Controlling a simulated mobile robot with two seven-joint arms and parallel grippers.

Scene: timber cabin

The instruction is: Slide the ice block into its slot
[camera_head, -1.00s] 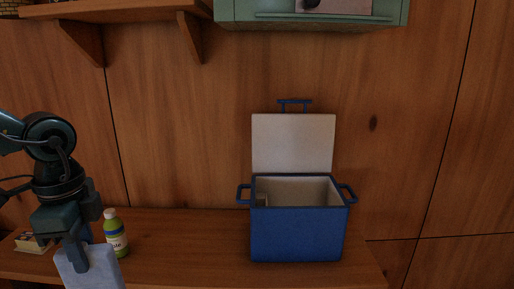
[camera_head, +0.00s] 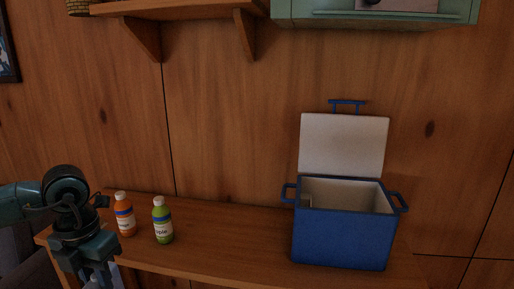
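The blue cooler (camera_head: 342,240) stands on the wooden shelf-like table at the right, its lid (camera_head: 343,146) raised and its white inside showing. A small upright divider (camera_head: 307,201) shows at the left inside it, which marks off a narrow space. My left gripper (camera_head: 97,279) points down at the lower left, well left of the cooler. It is shut on the pale ice block (camera_head: 92,284), of which only a small part shows at the bottom edge. My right gripper is out of view.
An orange bottle (camera_head: 124,216) and a green bottle (camera_head: 163,222) stand on the table (camera_head: 235,236) just right of my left gripper. The table is clear between the green bottle and the cooler. A green wall cabinet (camera_head: 375,14) and a wooden shelf (camera_head: 185,9) hang above.

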